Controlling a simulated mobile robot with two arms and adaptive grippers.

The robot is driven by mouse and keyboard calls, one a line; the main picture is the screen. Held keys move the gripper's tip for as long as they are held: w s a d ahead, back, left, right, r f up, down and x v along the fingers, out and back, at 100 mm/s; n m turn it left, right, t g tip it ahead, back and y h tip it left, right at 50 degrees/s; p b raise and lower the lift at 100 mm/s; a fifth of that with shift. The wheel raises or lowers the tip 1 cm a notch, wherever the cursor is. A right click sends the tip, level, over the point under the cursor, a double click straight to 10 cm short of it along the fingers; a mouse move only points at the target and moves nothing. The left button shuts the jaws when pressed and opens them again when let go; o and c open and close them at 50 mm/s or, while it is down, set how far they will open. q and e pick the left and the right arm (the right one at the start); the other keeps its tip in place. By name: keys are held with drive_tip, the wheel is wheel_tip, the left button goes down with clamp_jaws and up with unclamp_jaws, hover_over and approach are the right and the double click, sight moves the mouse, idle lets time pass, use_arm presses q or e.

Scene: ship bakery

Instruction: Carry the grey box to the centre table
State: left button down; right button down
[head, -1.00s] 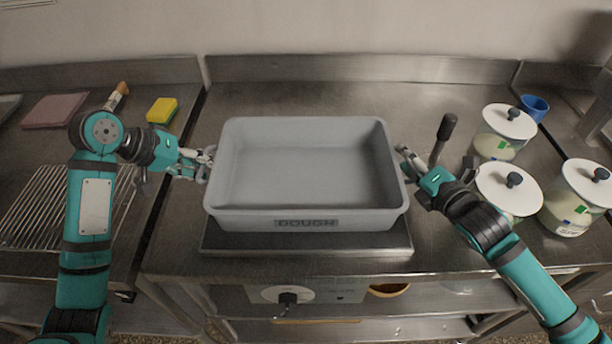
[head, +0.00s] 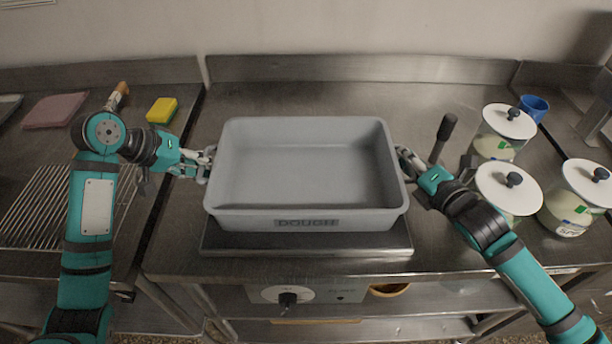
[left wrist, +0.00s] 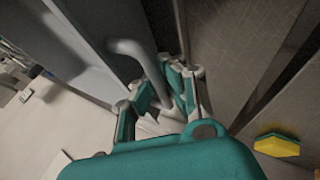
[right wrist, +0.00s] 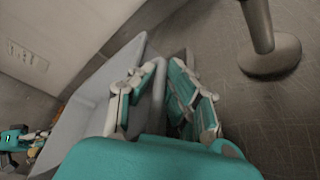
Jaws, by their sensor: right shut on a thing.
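The grey box (head: 305,212), an open, empty tub marked DOUGH, sits level over a low metal platform (head: 350,244) on the steel counter. Whether its base touches the platform is hard to see. My left gripper (head: 207,163) is at the handle on the box's left end. In the left wrist view the grey handle (left wrist: 130,48) runs between the fingers, but how tightly they close is unclear. My right gripper (head: 402,163) is shut on the handle at the right end. That handle (right wrist: 158,95) shows between its fingers in the right wrist view.
Lidded jars (head: 508,187) and a blue cup (head: 534,106) stand at the right. A dark-knobbed lever (head: 446,127) rises close to my right gripper. A wire rack (head: 40,205), a yellow sponge (head: 162,110) and a pink cloth (head: 55,110) lie on the left counter.

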use_arm(q)
drive_tip(key=shift+r, duration=0.25)
use_arm(e)
drive_tip(key=shift+r, duration=0.2)
